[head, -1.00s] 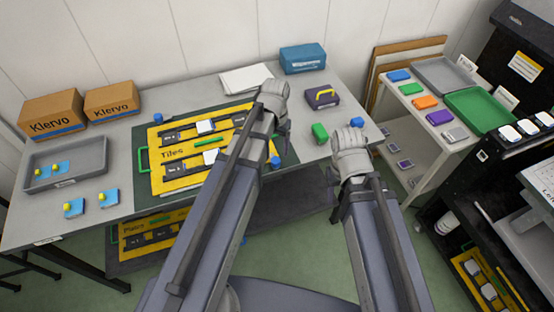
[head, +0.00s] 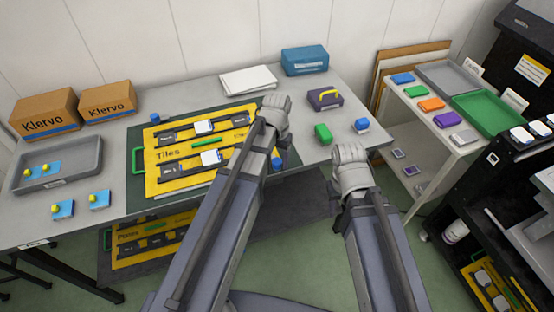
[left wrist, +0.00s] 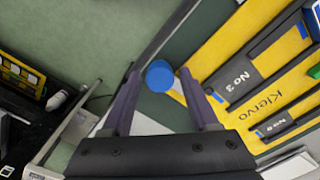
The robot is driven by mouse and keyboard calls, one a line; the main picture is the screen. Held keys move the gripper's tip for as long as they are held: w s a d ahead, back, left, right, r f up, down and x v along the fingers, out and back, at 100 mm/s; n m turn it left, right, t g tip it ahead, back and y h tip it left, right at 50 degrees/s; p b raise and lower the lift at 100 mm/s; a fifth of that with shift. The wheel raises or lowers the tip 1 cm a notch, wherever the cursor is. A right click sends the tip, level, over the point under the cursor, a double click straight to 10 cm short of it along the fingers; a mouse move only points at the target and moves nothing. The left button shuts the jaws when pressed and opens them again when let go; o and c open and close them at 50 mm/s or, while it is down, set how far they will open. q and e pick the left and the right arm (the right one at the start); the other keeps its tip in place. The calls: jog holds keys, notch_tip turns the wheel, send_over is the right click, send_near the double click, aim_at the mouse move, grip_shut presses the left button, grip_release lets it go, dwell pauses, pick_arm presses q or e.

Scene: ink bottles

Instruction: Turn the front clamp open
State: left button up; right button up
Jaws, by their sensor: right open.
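A yellow plate marked "Tiles" (head: 165,181) lies on a dark green mat (head: 140,206) on the grey table. A round blue knob (head: 278,164) stands at its front right edge, and another blue knob (head: 155,118) stands at its back left; I take the front one for the front clamp. My left gripper (left wrist: 160,88) is open, its two fingers either side of the blue knob (left wrist: 160,75) in the left wrist view, with gaps on both sides. Its fingertips are hidden in the head view. My right gripper (head: 350,155) is open and empty, near the table's front edge.
A grey tray (head: 92,168), two cartons (head: 45,113), a teal box (head: 304,60), a purple box (head: 324,100) and a green block (head: 323,133) stand on the table. A white shelf (head: 464,150) with trays is at the right. Another yellow plate (head: 130,257) lies below.

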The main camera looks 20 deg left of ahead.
pick_arm(q)
grip_shut()
dwell(0.5)
jog(key=n, duration=1.4)
jog(key=shift+n, duration=1.9)
